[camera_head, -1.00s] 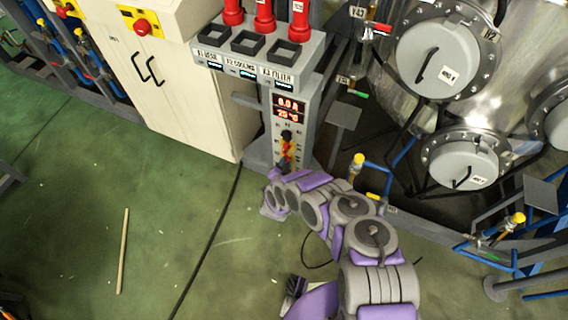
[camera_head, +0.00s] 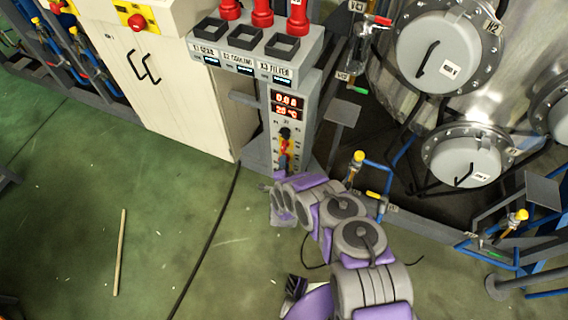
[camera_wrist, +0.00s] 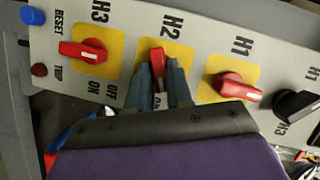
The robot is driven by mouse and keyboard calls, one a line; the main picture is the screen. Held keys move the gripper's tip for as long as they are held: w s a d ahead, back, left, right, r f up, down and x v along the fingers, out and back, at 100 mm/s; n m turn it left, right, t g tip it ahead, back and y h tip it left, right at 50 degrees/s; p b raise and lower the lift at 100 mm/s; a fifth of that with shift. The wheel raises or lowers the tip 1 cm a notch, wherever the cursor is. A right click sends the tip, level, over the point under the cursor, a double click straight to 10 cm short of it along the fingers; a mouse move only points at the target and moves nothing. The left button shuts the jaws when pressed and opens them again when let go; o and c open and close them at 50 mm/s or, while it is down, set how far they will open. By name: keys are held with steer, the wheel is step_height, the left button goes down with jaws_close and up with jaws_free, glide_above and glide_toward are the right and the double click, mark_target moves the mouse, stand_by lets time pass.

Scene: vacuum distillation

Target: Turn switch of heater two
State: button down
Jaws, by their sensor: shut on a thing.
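The red switch of heater two (camera_wrist: 158,66), on a yellow square marked H2, sits in the middle of the panel in the wrist view. My gripper (camera_wrist: 160,72) is shut on it, one dark finger on each side. The knob's lower part is hidden between the fingers. Its pointer end lies across the panel's row, unlike the red H3 switch (camera_wrist: 82,50) and the red H1 switch (camera_wrist: 236,86), which lie more along the row. In the head view the switch column (camera_head: 284,145) is on the grey post, and the fingers are too small to make out.
A black knob (camera_wrist: 298,106) is right of H1. A blue button (camera_wrist: 32,15) and a red button (camera_wrist: 39,70) are at the panel's left end. In the head view, a lit display (camera_head: 287,105) is above the switches.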

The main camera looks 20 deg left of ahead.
steer(key=shift+w+d+r, duration=0.1)
steer(key=shift+w+r, duration=0.1)
steer(key=shift+w, duration=0.15)
steer(key=c, duration=1.1)
jaws_free()
steer(key=shift+c, duration=0.2)
steer(key=shift+o, duration=0.2)
steer(key=shift+s, duration=0.2)
steer(key=p+v, duration=0.2)
steer(key=v, duration=1.5)
steer(key=shift+s+f, duration=0.25)
steer(key=shift+f, duration=0.1)
